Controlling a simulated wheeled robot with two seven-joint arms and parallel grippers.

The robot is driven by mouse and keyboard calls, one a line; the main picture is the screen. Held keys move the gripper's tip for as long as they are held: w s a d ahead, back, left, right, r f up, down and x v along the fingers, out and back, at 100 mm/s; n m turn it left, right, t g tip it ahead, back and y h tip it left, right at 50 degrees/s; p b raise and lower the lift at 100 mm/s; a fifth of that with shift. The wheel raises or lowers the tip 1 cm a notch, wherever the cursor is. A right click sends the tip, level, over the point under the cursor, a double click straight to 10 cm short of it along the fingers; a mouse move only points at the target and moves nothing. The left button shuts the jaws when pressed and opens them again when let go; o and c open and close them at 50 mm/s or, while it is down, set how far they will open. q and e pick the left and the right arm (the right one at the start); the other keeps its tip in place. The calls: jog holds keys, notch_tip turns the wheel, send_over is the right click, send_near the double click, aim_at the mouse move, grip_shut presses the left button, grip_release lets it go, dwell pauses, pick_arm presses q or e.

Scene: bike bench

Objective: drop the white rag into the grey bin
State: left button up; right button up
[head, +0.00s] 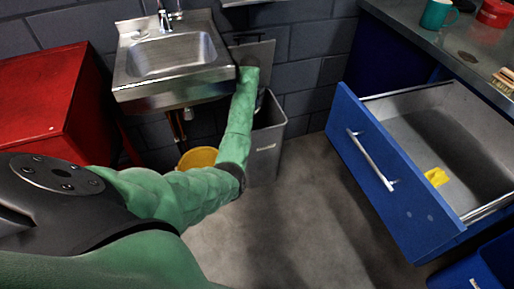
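The grey bin (267,140) stands on the floor against the wall, right of the sink. A grey panel (262,52), perhaps its raised lid, is behind it. My green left arm reaches across from the left, and its forearm passes in front of the bin's left side and opening. The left gripper is hidden beyond the end of the forearm, so its fingers do not show. No white rag can be made out; a small pale patch beside the forearm at the bin's mouth is too small to identify. My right gripper is out of the picture.
A steel sink (139,87) hangs left of the bin, with a yellow bucket (199,157) below. A red cabinet (40,110) stands at left. A blue drawer (371,190) is pulled open at right, holding a yellow object (436,177). The floor (285,215) between is clear.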

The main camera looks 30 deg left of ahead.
pick_arm(q)
jog(key=o, duration=1.1)
jog(key=shift+r, duration=3.9)
jog(key=shift+f, duration=0.1)
